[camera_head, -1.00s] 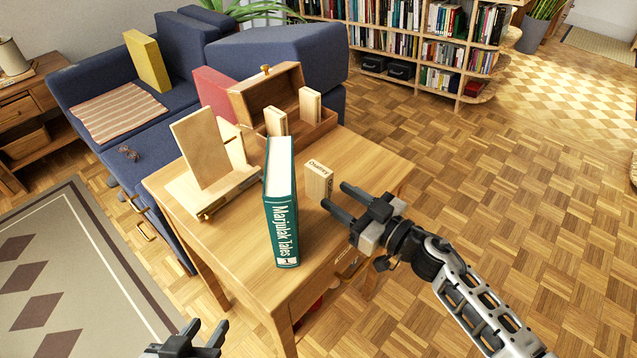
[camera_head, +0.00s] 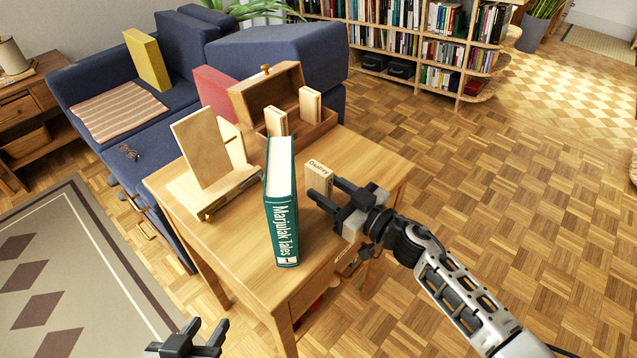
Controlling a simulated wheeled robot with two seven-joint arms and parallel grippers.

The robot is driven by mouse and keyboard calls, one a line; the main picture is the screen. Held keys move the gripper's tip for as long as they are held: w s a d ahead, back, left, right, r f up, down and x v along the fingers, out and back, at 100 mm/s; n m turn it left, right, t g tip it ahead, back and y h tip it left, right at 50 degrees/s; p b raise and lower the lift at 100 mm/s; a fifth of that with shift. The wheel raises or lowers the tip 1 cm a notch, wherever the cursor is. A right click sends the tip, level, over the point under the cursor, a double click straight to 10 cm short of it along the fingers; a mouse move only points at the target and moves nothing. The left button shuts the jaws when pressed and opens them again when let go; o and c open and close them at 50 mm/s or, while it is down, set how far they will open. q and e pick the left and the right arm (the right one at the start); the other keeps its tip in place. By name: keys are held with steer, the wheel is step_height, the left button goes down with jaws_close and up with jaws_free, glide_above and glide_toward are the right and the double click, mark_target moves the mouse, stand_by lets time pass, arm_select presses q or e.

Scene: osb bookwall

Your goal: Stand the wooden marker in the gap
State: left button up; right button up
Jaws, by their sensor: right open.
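A pale wooden marker (camera_head: 318,173) with dark lettering on top stands upright on the table, right of the green book. My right gripper (camera_head: 327,190) is open at the marker's near right side. Its fingers cover the marker's lower part, and I cannot tell whether they touch it. A hinged wooden box (camera_head: 256,103) with raised lid stands at the table's back. Two similar upright wooden pieces, one left (camera_head: 276,122) and one right (camera_head: 309,106), stand in it with a gap between them. My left gripper (camera_head: 205,325) is open and empty at the bottom edge.
A thick green book (camera_head: 283,225) stands upright at the table's front. A wooden stand (camera_head: 204,150) with a slanted board is at the left. The wooden table (camera_head: 365,160) is bare at its right. A blue sofa (camera_head: 180,100) is behind.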

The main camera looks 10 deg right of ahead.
steer(key=shift+w+a, duration=0.35)
steer(key=shift+w, duration=0.1)
jaws_close()
steer(key=shift+r, duration=0.15)
steer(key=shift+r+p, duration=0.15)
steer(key=shift+p, duration=0.35)
steer(key=shift+p+v, duration=0.95)
steer(key=shift+v, duration=3.35)
